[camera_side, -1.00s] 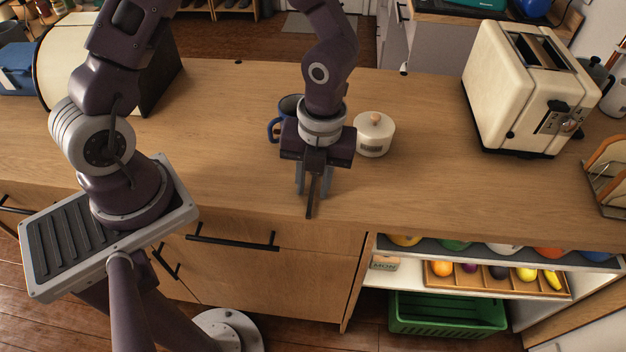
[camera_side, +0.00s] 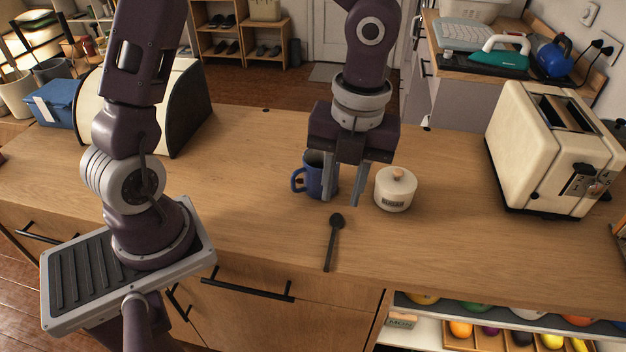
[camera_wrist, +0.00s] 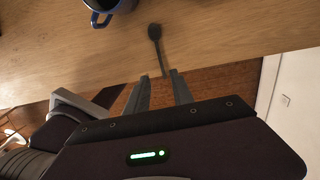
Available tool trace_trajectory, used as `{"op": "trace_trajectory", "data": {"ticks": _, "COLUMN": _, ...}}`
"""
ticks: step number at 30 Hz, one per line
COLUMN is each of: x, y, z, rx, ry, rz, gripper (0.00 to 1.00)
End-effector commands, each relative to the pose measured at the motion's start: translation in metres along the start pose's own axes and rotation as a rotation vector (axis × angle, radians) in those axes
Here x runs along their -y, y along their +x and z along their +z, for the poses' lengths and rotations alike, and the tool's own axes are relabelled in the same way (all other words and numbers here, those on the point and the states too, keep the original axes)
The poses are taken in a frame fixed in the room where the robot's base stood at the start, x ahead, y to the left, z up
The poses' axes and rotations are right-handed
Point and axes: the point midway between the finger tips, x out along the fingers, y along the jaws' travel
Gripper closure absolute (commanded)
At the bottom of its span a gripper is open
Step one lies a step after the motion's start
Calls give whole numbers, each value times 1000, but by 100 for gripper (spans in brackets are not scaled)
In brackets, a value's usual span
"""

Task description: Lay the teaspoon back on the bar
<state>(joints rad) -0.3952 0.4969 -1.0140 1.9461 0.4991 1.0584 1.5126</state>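A dark teaspoon (camera_side: 334,240) lies flat on the wooden bar (camera_side: 240,190), its bowl toward the back and its handle toward the front edge. It also shows in the wrist view (camera_wrist: 156,42), lying on the wood, with its handle end close to the fingertips in the picture. My gripper (camera_side: 341,200) is open and empty above the bar, with its two fingers apart. The spoon lies in front of the fingers and clear of them in the side view. The open fingers also show in the wrist view (camera_wrist: 160,80).
A blue mug (camera_side: 316,178) stands just behind and left of my fingers. A white sugar pot (camera_side: 396,190) with a knobbed lid stands close on the right. A cream toaster (camera_side: 540,150) is farther right.

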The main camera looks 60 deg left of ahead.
Motion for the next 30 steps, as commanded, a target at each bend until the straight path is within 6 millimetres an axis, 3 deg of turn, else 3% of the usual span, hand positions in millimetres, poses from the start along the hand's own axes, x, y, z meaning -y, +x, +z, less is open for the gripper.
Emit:
{"op": "trace_trajectory", "data": {"ticks": 2, "x": -4, "y": -2, "z": 1, "rx": 19, "ry": -41, "rz": 6, "gripper": 71}}
{"op": "trace_trajectory", "data": {"ticks": 5, "x": -26, "y": -11, "z": 4, "rx": 106, "ry": -276, "rz": 19, "gripper": 71}}
{"op": "trace_trajectory", "data": {"ticks": 10, "x": -89, "y": -49, "z": 3, "rx": 245, "ry": -1103, "rz": -154, "gripper": 71}}
{"op": "trace_trajectory", "data": {"ticks": 15, "x": -135, "y": -79, "z": -17, "rx": 16, "ry": -1902, "rz": -485, "gripper": 71}}
{"op": "trace_trajectory", "data": {"ticks": 18, "x": -147, "y": -86, "z": -28, "rx": -190, "ry": -2168, "rz": -586, "gripper": 71}}
{"op": "trace_trajectory", "data": {"ticks": 22, "x": -151, "y": -90, "z": -33, "rx": -326, "ry": -2302, "rz": -621, "gripper": 71}}
{"op": "trace_trajectory", "data": {"ticks": 30, "x": -152, "y": -90, "z": -33, "rx": -330, "ry": -2310, "rz": -621, "gripper": 71}}
